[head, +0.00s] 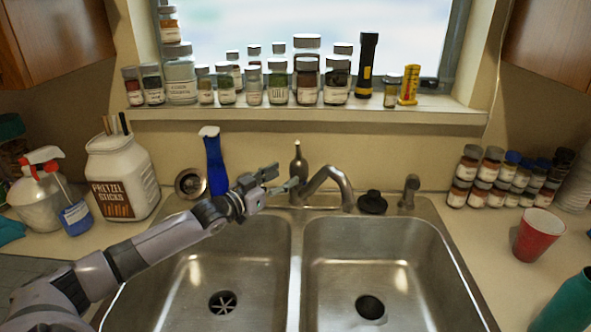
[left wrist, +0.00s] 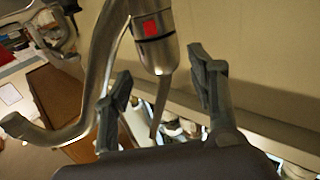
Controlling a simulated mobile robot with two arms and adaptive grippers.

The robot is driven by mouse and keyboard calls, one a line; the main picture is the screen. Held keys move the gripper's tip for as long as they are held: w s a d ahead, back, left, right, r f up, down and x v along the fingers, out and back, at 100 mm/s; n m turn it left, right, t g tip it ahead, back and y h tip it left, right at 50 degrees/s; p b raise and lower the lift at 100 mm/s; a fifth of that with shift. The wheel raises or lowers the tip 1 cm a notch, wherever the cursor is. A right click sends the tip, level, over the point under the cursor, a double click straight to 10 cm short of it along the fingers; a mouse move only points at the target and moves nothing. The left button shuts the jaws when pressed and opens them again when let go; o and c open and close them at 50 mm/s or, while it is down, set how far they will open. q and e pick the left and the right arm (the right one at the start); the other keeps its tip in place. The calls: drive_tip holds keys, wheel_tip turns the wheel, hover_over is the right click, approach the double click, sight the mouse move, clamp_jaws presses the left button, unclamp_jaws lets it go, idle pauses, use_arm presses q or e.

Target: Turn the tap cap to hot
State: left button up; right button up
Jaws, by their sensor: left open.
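The metal tap stands behind the double sink, with its curved spout (head: 332,178) over the right basin. In the left wrist view its cap (left wrist: 152,25) is a metal cylinder with a red mark facing the camera. A thin lever (left wrist: 158,105) runs from the cap between my fingers in that view. My left gripper (head: 282,180) is open, at the left side of the tap base. In the left wrist view my left gripper (left wrist: 160,90) has one finger on each side of the lever; I cannot tell whether either touches it. My right gripper is not in view.
A black stopper (head: 372,203) lies right of the spout. Spice jars (head: 490,175) and a red cup (head: 538,235) are on the right. Both basins (head: 375,265) are empty.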

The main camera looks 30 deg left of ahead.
sight(292, 172)
use_arm(q)
drive_tip(key=shift+w+d+p, duration=0.1)
drive_tip(key=shift+w+d, duration=0.05)
drive_tip(key=shift+w, duration=0.8)
drive_tip(key=shift+w+d+p, duration=0.1)
drive_tip(key=shift+w+d, duration=0.1)
drive_tip(key=shift+w, duration=0.8)
drive_tip(key=shift+w+d+p, duration=0.1)
drive_tip(key=shift+w+d, duration=0.05)
drive_tip(key=shift+w, duration=0.8)
drive_tip(key=shift+c, duration=0.2)
drive_tip(key=c, duration=0.9)
drive_tip(key=shift+o, duration=0.2)
